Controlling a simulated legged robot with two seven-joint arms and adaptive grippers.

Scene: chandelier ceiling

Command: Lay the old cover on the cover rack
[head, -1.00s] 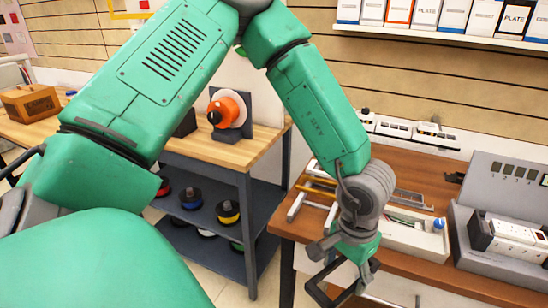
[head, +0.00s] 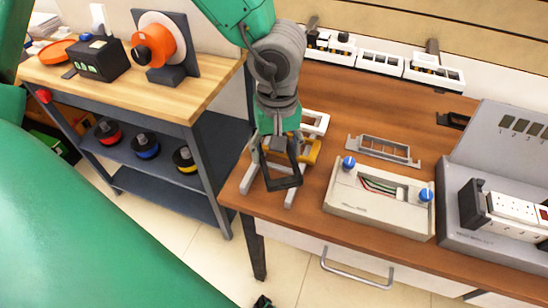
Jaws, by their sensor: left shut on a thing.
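My left gripper (head: 279,160) is shut on a dark open rectangular frame (head: 284,183), which appears to be the old cover. The fingers hide part of it. The gripper points down over the cover rack (head: 246,176), which has pale grey rails and a yellow-brown crosspiece (head: 313,150) at the left end of the brown table. The frame overlaps the rack in the picture; I cannot tell whether it touches the rails. A white frame (head: 315,122) shows at the rack's back. My right gripper is out of view.
A grey box with blue knobs and wires (head: 345,204) stands right of the rack, with a grey bracket (head: 385,150) behind it. A grey panel stand (head: 505,145) is farther right. White trays (head: 380,62) line the back. A wooden-topped trolley (head: 190,100) stands left.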

